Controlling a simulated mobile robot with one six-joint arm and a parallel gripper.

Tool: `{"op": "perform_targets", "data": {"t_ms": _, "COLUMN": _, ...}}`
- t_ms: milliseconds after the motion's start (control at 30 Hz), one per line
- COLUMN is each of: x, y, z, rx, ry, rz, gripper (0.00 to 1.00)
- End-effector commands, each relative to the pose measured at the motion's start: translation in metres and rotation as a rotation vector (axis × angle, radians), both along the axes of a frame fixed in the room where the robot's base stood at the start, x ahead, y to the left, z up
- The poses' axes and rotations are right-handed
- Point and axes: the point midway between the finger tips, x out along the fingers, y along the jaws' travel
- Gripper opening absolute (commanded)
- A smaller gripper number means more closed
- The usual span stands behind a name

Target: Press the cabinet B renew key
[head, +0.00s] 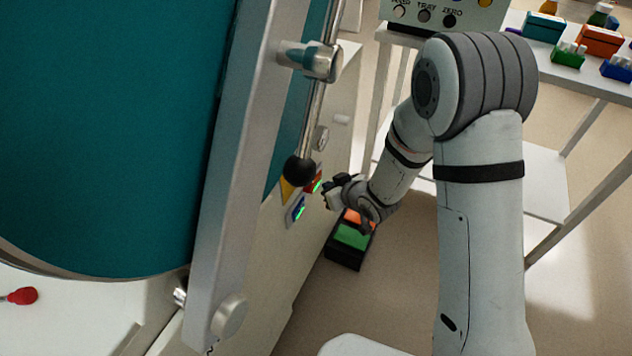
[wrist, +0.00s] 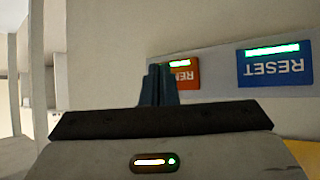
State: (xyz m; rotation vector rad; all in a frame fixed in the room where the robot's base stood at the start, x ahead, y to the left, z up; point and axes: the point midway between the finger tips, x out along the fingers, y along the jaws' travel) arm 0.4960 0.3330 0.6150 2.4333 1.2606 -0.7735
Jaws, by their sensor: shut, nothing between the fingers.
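A red-orange key (wrist: 184,76) is on a pale strip of the cabinet front in the wrist view. Its upside-down lettering begins "RE"; the rest is hidden behind my fingers. It has a lit green bar. A blue key (wrist: 275,68) beside it reads RESET upside down, also with a green bar. In the head view the red key (head: 313,183) and blue key (head: 295,211) sit below a black ball-ended lever. My gripper (wrist: 158,70) is shut and empty, its tips in front of the red key's left part. The head view shows my gripper (head: 328,190) close to the key; contact cannot be told. No cabinet letter is readable.
The lever's black knob (head: 299,170) hangs just above the keys. A large teal round door (head: 110,120) with a grey bar fills the left. A black box with green and orange tops (head: 351,237) is on the floor below. A table with small bins (head: 568,55) stands behind right.

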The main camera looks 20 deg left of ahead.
Motion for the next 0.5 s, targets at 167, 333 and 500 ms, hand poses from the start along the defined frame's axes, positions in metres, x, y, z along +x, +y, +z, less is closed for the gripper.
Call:
{"op": "perform_targets", "data": {"t_ms": 167, "x": 0.000, "y": 0.000, "z": 0.000, "rx": 0.000, "ry": 0.000, "rz": 0.000, "gripper": 0.00}}
{"op": "perform_targets", "data": {"t_ms": 333, "x": -0.001, "y": -0.010, "z": 0.000, "rx": -0.002, "ry": 0.001, "rz": -0.001, "gripper": 0.00}}
{"op": "perform_targets", "data": {"t_ms": 500, "x": -0.002, "y": -0.027, "z": 0.000, "rx": 0.000, "ry": 0.000, "rz": -0.001, "gripper": 0.00}}
